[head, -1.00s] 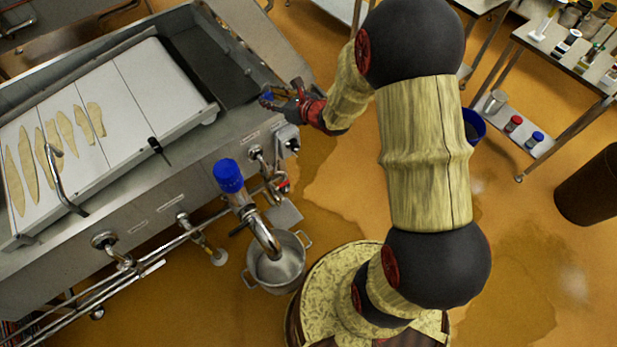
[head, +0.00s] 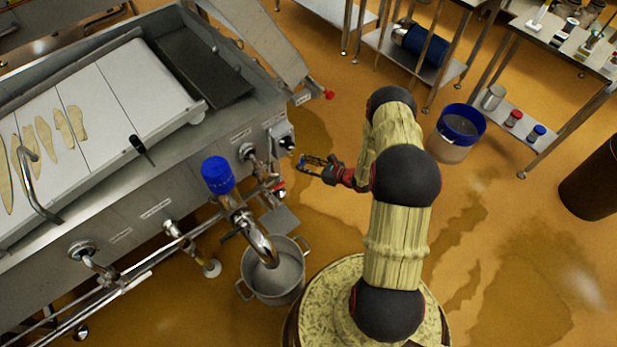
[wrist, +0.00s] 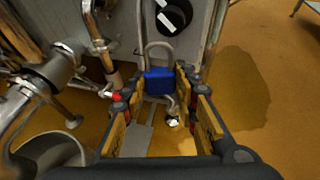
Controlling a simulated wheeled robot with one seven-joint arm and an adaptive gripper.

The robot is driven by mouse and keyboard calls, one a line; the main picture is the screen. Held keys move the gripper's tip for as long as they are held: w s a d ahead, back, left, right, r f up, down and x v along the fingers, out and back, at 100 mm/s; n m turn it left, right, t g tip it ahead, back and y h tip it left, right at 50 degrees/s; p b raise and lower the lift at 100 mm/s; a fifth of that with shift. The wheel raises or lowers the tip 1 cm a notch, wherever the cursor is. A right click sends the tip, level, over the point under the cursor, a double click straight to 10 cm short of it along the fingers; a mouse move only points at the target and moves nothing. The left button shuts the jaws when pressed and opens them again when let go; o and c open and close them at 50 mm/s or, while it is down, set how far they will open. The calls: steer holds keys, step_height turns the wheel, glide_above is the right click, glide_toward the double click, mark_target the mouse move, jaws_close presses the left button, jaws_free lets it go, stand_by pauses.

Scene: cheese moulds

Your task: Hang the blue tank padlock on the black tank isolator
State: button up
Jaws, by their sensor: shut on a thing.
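The blue tank padlock (wrist: 158,82) sits between the fingertips of my gripper (wrist: 160,78) in the wrist view. My gripper is shut on its blue body. The padlock's grey shackle (wrist: 160,47) points up, toward the tank's end panel. The black tank isolator (wrist: 174,15) is a round black knob with a white mark, on a pale plate just above and slightly right of the shackle. In the head view my gripper (head: 312,163) is just right of and below the isolator (head: 284,141). The shackle appears apart from the knob, but the depth gap is hard to judge.
Pipes and a valve (wrist: 97,30) stand left of the gripper. A blue-capped pipe (head: 217,176) rises over a steel pot (head: 275,278) on the floor. A red-tipped lever (head: 328,95) sticks out at the tank corner. Floor to the right is clear up to a blue-rimmed bucket (head: 461,125).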

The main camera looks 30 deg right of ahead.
step_height(320, 180, down, 5)
steer(key=s, duration=0.2)
steer(key=w+a+f+b, duration=0.1)
steer(key=w+b, duration=0.3)
steer(key=w, duration=0.6)
steer(key=shift+a+f, duration=0.2)
steer(key=shift+a, duration=0.1)
stand_by(0.7)
steer(key=shift+w+b, duration=0.15)
steer(key=shift+b, duration=0.15)
steer(key=shift+w, duration=0.1)
stand_by(0.3)
steer(key=o, duration=1.3)
steer(key=shift+a, duration=0.1)
steer(key=shift+c, duration=0.2)
